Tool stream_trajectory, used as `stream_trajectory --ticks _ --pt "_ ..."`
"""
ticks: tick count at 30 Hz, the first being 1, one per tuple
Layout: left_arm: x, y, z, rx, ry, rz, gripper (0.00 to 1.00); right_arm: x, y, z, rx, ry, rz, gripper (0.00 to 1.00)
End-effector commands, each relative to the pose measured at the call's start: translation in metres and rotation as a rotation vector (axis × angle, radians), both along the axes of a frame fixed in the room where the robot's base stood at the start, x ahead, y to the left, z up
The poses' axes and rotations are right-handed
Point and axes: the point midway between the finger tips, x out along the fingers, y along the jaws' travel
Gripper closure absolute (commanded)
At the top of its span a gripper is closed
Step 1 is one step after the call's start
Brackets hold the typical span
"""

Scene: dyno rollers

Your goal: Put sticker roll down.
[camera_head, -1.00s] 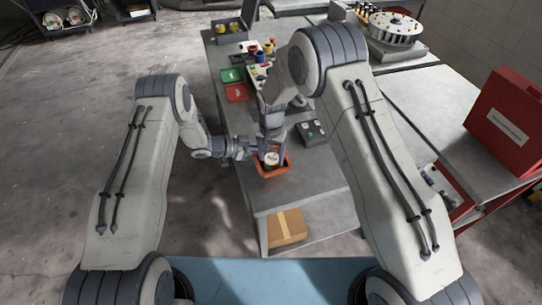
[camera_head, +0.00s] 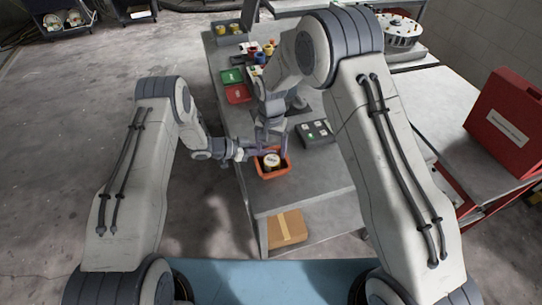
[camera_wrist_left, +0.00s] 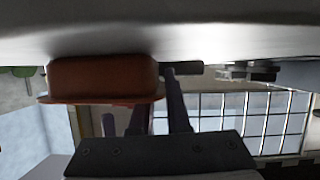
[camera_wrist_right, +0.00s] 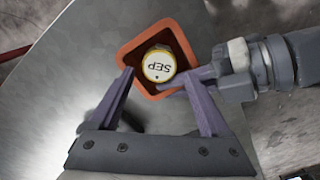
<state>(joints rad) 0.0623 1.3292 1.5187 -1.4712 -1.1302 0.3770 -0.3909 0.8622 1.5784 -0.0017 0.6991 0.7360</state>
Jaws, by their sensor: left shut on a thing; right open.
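The sticker roll (camera_head: 271,160), a short cylinder with a white top marked SEP and a yellow rim, lies inside the orange bin (camera_head: 274,177) on the grey table. In the right wrist view the roll (camera_wrist_right: 159,65) sits label up within the bin (camera_wrist_right: 131,53). My right gripper (camera_wrist_right: 158,83) is open and empty above the bin's near side, apart from the roll. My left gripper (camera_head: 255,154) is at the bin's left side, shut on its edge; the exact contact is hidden. In the left wrist view the bin (camera_wrist_left: 103,78) is beside the left fingers (camera_wrist_left: 158,118).
A dark control box (camera_head: 315,133) stands right of the bin. Green (camera_head: 231,76) and red (camera_head: 238,94) trays and several small coloured rolls are farther back. A cardboard box (camera_head: 287,228) is on the lower shelf. The tabletop in front of the bin is clear.

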Motion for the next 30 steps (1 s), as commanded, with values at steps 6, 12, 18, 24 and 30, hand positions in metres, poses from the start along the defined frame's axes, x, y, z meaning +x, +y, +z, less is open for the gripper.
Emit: stream_trajectory --ticks 6,12,18,24,30 --pt "0.000 0.000 0.000 0.000 0.000 0.000 1.00 0.000 0.000 0.048 0.001 -0.003 0.000 0.19" --pt "0.000 0.000 0.000 0.000 0.000 0.000 1.00 0.000 0.000 0.070 0.000 0.000 0.000 0.19" --pt "0.000 0.000 0.000 0.000 0.000 0.000 1.00 -0.018 0.004 0.093 0.006 -0.003 0.060 0.19" --pt "0.000 0.000 0.000 0.000 0.000 0.000 1.00 -0.084 0.010 0.141 0.025 -0.011 0.276 0.19" --pt "0.000 0.000 0.000 0.000 0.000 0.000 1.00 -0.171 0.001 0.177 0.048 -0.023 0.542 0.19"
